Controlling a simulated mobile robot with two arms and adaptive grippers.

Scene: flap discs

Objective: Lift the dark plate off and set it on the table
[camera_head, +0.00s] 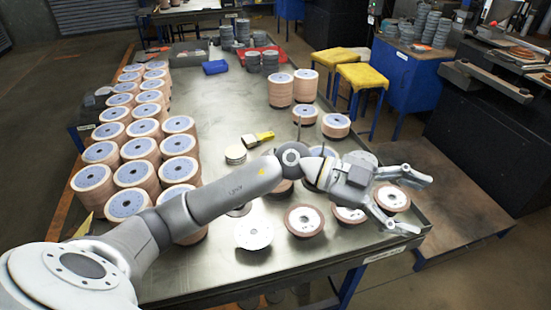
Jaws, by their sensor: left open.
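My left arm reaches in from the left across the metal table (225,272). Its gripper (418,204) is open and empty over the table's right front edge, with its fingers spread around the side of a flap disc with a pale top (392,198). I cannot tell if they touch. Other flap discs lie near it: a brown-rimmed one (305,220), a pale one (253,233) and one partly under the gripper (347,215). I cannot single out the dark plate for sure; a flat dark grey disc (239,210) shows partly behind my arm. My right gripper is not in view.
Many stacks of tan discs (128,205) fill the table's left side. Taller stacks (280,90) stand toward the back right. Yellow stools (363,76) stand beyond the right edge.

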